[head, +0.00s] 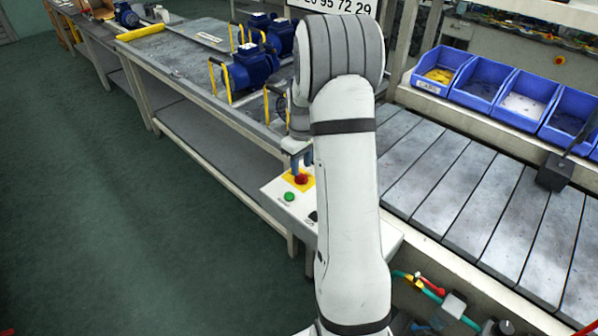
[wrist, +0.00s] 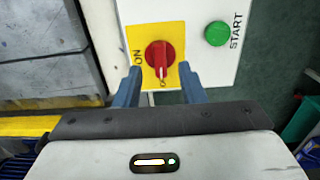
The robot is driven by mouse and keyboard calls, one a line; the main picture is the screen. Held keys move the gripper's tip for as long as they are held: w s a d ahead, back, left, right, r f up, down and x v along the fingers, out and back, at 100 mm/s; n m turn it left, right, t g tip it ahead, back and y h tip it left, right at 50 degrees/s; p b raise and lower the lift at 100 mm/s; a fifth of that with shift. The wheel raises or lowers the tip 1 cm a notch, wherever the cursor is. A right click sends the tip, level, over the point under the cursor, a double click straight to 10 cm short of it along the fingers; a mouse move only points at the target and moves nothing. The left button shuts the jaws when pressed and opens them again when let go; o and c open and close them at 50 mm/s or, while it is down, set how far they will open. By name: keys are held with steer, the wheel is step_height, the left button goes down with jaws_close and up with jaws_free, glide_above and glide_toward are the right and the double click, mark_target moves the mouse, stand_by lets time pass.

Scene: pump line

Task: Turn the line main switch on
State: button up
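The line main switch (wrist: 158,54) is a red rotary knob on a yellow plate (wrist: 176,30), on a white control box. The word ON is printed on the plate left of the knob in the wrist view. A pale mark on the knob points down toward my gripper, not at ON. The knob also shows in the head view (head: 301,179). My gripper (wrist: 160,72) is open, its blue fingers on either side of the knob's near part. Whether they touch it cannot be told. In the head view my arm partly hides the gripper.
A green START button (wrist: 217,33) sits beside the switch on the same box. A workbench with blue pumps (head: 253,66) stands at the left. A grey slatted conveyor (head: 450,185) and blue bins (head: 480,84) are at the right. Green floor is free at the left.

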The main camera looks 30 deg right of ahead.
mark_target(301, 175)
steer(key=shift+f, duration=1.65)
steer(key=shift+c, duration=0.2)
